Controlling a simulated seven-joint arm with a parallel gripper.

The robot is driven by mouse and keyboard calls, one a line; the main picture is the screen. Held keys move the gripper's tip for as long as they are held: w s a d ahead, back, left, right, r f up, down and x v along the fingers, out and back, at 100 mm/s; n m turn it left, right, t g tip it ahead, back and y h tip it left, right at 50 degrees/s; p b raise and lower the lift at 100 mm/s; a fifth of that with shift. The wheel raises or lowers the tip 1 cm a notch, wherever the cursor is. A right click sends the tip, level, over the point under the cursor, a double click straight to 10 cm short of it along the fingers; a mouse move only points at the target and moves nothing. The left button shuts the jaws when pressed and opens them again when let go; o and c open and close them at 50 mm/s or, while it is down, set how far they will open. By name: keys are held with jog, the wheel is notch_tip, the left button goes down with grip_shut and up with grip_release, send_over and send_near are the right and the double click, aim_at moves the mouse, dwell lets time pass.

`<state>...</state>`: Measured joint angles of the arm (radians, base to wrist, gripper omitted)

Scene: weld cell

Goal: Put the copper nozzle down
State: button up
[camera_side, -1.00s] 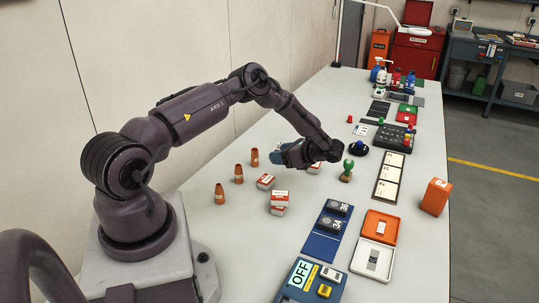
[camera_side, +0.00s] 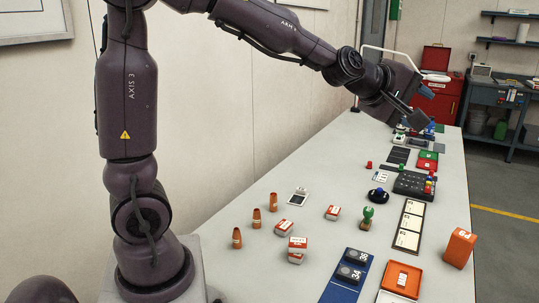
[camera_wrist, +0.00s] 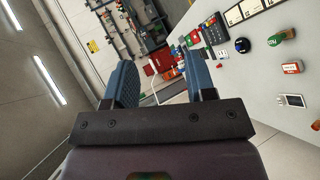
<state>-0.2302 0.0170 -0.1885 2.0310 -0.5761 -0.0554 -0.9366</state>
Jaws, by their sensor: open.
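Three copper nozzles stand upright in a row on the left side of the table in the side view: a far one (camera_side: 273,202), a middle one (camera_side: 256,218) and a near one (camera_side: 237,238). No gripper touches them. My gripper (camera_side: 424,98) is raised at the far end of the table, well away from the nozzles. In the wrist view my gripper (camera_wrist: 159,62) has its two blue fingers wide apart with nothing between them.
White-and-red boxes (camera_side: 297,247) lie right of the nozzles, with a small white-framed plate (camera_side: 298,197) behind. The table's near left is clear.

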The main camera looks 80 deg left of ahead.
jog(key=s+d+f+m+g, duration=0.1)
jog(key=s+f+m+g, duration=0.1)
jog(key=s+m, duration=0.7)
jog(key=s+d+f+m+g+h, duration=0.1)
jog(key=s+f+m+g, duration=0.2)
jog(key=s+m, duration=0.6)
jog(key=s+g, duration=0.2)
jog(key=s, duration=0.7)
jog(key=shift+d+f, duration=0.25)
